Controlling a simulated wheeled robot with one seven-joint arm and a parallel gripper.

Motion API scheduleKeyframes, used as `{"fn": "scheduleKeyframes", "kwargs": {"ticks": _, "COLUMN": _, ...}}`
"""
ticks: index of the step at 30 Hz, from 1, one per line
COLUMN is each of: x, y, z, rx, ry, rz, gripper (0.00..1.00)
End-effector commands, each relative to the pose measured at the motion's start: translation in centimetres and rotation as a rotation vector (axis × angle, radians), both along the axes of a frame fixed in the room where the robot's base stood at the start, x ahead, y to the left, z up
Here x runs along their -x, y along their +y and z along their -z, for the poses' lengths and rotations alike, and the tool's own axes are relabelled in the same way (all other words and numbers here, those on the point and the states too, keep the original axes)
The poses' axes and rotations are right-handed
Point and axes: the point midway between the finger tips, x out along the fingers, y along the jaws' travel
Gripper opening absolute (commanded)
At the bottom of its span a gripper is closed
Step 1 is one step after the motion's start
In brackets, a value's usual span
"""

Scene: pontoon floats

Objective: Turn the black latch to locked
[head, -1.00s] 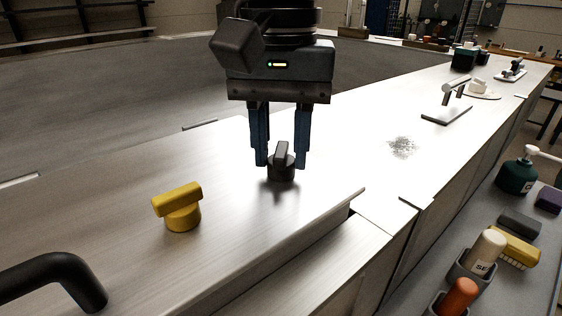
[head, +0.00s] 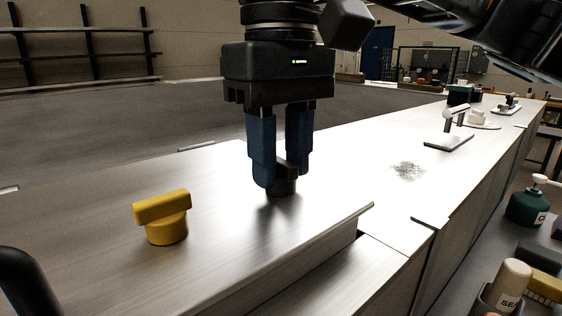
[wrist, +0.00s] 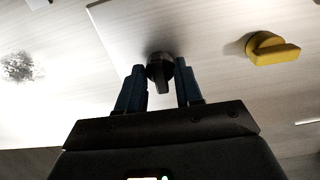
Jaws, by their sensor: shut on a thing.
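The black latch (head: 284,187) stands on the pale metal deck, a round base with a raised bar handle. My gripper (head: 281,176) points down over it, with its two blue fingers shut on the handle. The near finger hides part of the handle in the head view. In the wrist view the latch (wrist: 160,72) sits between the fingertips, its bar pointing toward the gripper body. I see no locked or unlocked mark on the deck.
A yellow latch (head: 164,217) stands to the left on the same deck. A black curved handle (head: 28,285) is at the lower left. A grey stand (head: 450,138) and a speckled patch (head: 407,169) lie to the right. Bottles (head: 510,283) sit on a lower shelf.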

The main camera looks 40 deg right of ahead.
Motion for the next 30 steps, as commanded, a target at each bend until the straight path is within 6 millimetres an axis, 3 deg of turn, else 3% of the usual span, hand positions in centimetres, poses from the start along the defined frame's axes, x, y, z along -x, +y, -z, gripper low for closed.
{"fn": "scheduleKeyframes", "kwargs": {"ticks": 19, "x": -0.09, "y": -0.01, "z": -0.08, "rx": -0.001, "ry": -0.003, "rz": -0.052, "gripper": 0.05}}
{"fn": "scheduleKeyframes", "kwargs": {"ticks": 20, "x": -0.09, "y": -0.01, "z": -0.08, "rx": -0.001, "ry": -0.003, "rz": -0.051, "gripper": 0.36}}
{"fn": "scheduleKeyframes", "kwargs": {"ticks": 27, "x": -0.06, "y": -0.01, "z": -0.05, "rx": -0.001, "ry": -0.002, "rz": -0.052, "gripper": 0.59}}
{"fn": "scheduleKeyframes", "kwargs": {"ticks": 30, "x": -0.04, "y": 0.0, "z": -0.04, "rx": -0.001, "ry": -0.001, "rz": -0.052, "gripper": 0.61}}
